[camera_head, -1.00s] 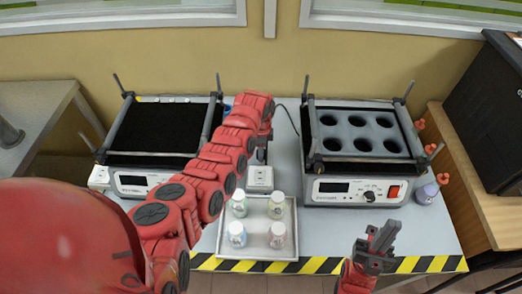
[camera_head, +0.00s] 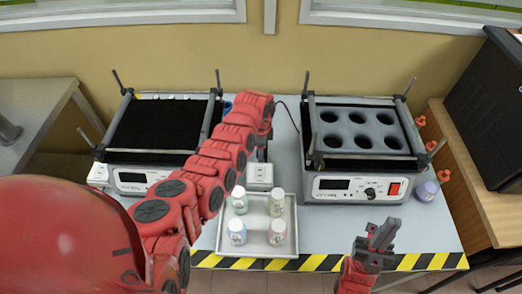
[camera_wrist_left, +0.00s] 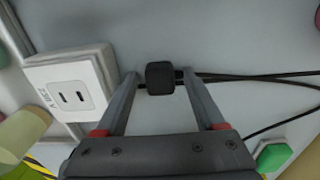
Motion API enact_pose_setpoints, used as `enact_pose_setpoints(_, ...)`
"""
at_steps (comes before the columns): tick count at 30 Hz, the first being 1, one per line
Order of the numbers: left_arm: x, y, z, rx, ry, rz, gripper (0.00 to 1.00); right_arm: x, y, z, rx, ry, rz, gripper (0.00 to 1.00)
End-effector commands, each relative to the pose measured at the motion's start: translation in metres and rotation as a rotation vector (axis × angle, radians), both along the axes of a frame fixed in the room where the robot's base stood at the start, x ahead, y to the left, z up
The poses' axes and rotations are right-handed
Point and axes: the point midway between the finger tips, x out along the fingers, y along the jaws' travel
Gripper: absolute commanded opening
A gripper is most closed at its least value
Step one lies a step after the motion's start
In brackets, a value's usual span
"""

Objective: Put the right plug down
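In the left wrist view, a black plug (camera_wrist_left: 160,77) with a dark cable sits between the fingertips of my left gripper (camera_wrist_left: 161,82). The fingers are apart, with a gap on each side of the plug. It is outside the white socket (camera_wrist_left: 70,88), which lies to the left with its two slots empty. The plug appears to be at the grey table surface; exact contact is unclear. In the head view, my left arm mostly hides the left gripper and plug beside the socket (camera_head: 260,174). My right gripper (camera_head: 377,236) is empty above the front edge; its finger opening is unclear.
A tray (camera_head: 231,247) with several capped bottles stands in front of the socket. A black-topped device (camera_head: 130,180) is at left, and a device with round wells (camera_head: 343,190) at right. A purple-based bottle (camera_head: 427,191) stands at the right edge.

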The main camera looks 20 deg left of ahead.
Motion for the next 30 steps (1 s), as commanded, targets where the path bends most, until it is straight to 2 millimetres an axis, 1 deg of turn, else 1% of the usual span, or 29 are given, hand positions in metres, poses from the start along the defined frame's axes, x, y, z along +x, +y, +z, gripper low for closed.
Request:
enact_pose_setpoints(6,0.000,0.000,0.003,0.000,0.000,0.000,0.71,0.000,0.000,0.002,0.000,0.000,0.000,0.00)
enact_pose_setpoints(8,0.000,0.000,0.008,0.000,0.000,0.001,0.71,0.000,0.000,0.005,0.000,0.000,0.000,0.00)
enact_pose_setpoints(10,0.000,0.000,0.017,-0.001,-0.001,0.001,0.71,0.000,0.000,0.010,0.000,0.000,0.000,0.00)
enact_pose_setpoints(11,0.001,0.000,0.016,0.000,-0.002,0.001,0.71,0.000,0.000,0.005,0.000,0.000,0.000,0.00)
enact_pose_setpoints(13,0.002,0.000,0.024,0.000,-0.005,0.001,0.71,0.000,0.000,0.003,0.000,0.000,0.000,0.00)
enact_pose_setpoints(17,0.002,0.000,0.045,-0.001,-0.007,0.000,0.71,0.000,0.000,-0.003,0.000,0.000,0.000,0.00)
enact_pose_setpoints(20,0.002,0.000,0.066,0.000,-0.007,0.001,0.71,0.000,0.000,-0.009,0.000,0.000,0.000,0.00)
enact_pose_setpoints(21,0.003,0.000,0.077,0.000,-0.011,0.001,0.71,0.000,0.000,-0.012,0.000,0.000,0.000,0.00)
enact_pose_setpoints(22,0.002,0.000,0.083,0.000,-0.007,0.000,0.71,0.000,0.000,-0.014,0.000,0.000,0.000,0.00)
enact_pose_setpoints(24,0.001,0.001,0.103,-0.001,-0.005,0.001,0.71,0.000,0.000,-0.009,0.000,0.000,0.000,0.00)
enact_pose_setpoints(26,0.000,0.001,0.114,-0.001,-0.001,0.001,0.71,0.000,0.000,-0.007,0.000,0.000,0.000,0.00)
enact_pose_setpoints(27,0.000,0.001,0.120,-0.002,0.003,0.002,0.71,0.000,0.000,-0.003,0.000,0.000,0.000,0.00)
enact_pose_setpoints(30,0.000,0.000,0.127,-0.002,0.003,0.000,0.71,0.000,0.000,0.000,0.000,0.000,0.000,0.00)
